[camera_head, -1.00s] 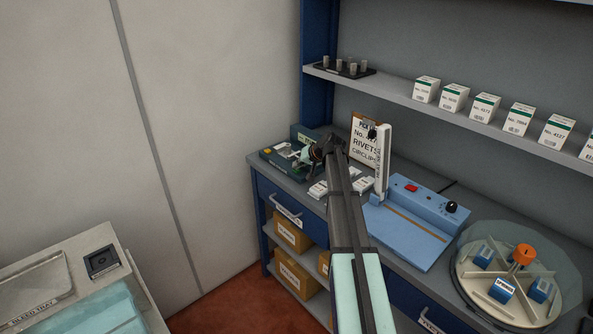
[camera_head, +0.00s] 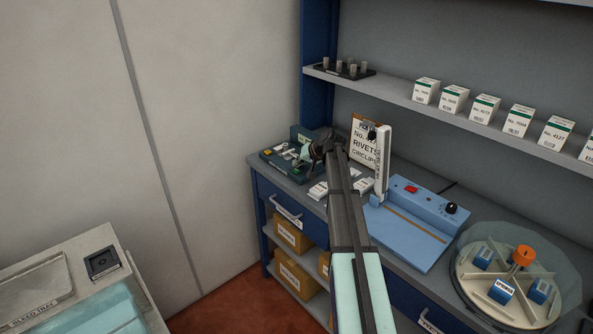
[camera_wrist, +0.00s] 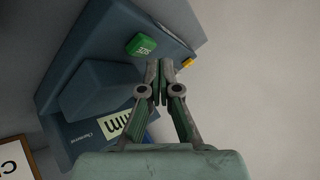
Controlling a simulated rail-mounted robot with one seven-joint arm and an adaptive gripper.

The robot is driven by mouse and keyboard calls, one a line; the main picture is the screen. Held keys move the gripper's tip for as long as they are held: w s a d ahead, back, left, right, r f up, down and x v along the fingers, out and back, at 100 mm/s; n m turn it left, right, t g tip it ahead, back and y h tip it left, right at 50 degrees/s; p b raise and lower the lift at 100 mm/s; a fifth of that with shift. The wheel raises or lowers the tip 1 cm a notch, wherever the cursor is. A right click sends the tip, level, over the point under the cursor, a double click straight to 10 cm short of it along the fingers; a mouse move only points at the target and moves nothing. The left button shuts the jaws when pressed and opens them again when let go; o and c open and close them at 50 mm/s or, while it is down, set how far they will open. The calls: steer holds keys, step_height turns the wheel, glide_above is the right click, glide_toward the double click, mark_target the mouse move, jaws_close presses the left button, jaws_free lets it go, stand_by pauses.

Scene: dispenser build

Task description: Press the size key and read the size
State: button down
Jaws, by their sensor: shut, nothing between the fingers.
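The dark teal measuring device (camera_head: 278,165) stands on the far left end of the blue bench. In the wrist view its body (camera_wrist: 85,45) shows a green key (camera_wrist: 141,45) with small lettering, too blurred to read surely. A pale green display (camera_wrist: 113,125) shows "mm"; the rest of it is cut off or hidden, so no number is readable. My gripper (camera_wrist: 165,68) is shut and empty. Its fingertips appear just beside the green key in the picture; contact cannot be told. In the head view my gripper (camera_head: 307,153) is at the device's right side, partly hidden by my arm.
A pick card (camera_head: 364,140) on a clipboard and a blue sealer (camera_head: 415,225) stand right of the device. A round divided tray (camera_head: 470,278) is further right. Small boxes (camera_head: 485,108) line the shelf. A yellow part (camera_wrist: 187,63) sits at the device's edge.

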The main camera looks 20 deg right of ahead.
mark_target(298, 170)
steer(key=shift+r, duration=0.2)
steer(key=shift+r+p, duration=0.85)
steer(key=shift+r, duration=1.6)
steer(key=s+a+f+n+g+h, duration=0.25)
steer(key=s+a+f+g, duration=0.45)
steer(key=s+a+f, duration=1.8)
steer(key=s+a+f+g, duration=0.1)
steer(key=s+f, duration=0.6)
steer(key=s, duration=0.7)
steer(key=s+a+f+n+g, duration=0.1)
steer(key=s+f+g, duration=0.3)
steer(key=s+f, duration=0.4)
steer(key=s+f+n+g, duration=0.1)
steer(key=s+f+g, duration=0.2)
steer(key=s+f, duration=0.5)
steer(key=s+h, duration=0.1)
steer(key=s, duration=1.2)
steer(key=shift+a+b, duration=0.4)
